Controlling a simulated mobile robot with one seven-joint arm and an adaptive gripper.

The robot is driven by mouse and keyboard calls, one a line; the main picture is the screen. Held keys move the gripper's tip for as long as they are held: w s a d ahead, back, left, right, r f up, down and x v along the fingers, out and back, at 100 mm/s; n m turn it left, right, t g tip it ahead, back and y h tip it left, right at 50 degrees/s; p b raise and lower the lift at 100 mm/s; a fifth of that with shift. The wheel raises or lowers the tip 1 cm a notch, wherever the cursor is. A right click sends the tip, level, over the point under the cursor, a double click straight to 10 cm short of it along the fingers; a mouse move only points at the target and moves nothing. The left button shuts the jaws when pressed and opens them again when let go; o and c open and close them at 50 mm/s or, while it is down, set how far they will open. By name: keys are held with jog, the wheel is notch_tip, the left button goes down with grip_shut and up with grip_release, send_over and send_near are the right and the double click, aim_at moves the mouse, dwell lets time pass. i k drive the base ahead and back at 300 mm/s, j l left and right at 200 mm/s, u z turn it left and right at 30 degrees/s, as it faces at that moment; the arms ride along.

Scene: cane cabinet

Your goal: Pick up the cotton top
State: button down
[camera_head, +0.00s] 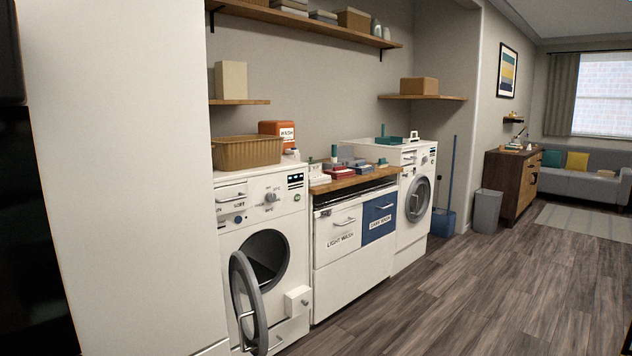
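Several small folded or boxed items (342,170) in red, grey, white and dark colours lie on the wooden counter (350,183) between the two washing machines. They are too small to tell which, if any, is the cotton top. No other garment can be made out for sure. My gripper is not in view.
The left washing machine (262,200) has its round door (248,302) swung open into the room. A woven basket (246,152) and an orange wash container (277,135) stand on top. A grey bin (487,211) and blue bucket (442,223) stand beyond. The wood floor (470,290) is clear.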

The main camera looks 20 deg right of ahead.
aim_at(316, 178)
jog(key=i+l+z, duration=0.5)
jog(key=l, duration=0.2)
jog(key=i+l+z, duration=0.5)
jog(key=i+l, duration=0.1)
jog(key=i, duration=0.4)
jog(key=i+l, duration=0.1)
jog(key=i, duration=0.35)
jog(key=i+l+u, duration=0.1)
jog(key=i, duration=0.4)
jog(key=i+l+u, duration=0.15)
jog(key=i, duration=1.3)
jog(key=i+l+u, duration=0.25)
jog(key=i+u, duration=0.2)
jog(key=i+l+u, duration=0.5)
jog(key=i, duration=0.15)
jog(key=i+l+u, duration=0.7)
jog(key=l+u, duration=0.25)
jog(key=l, duration=0.35)
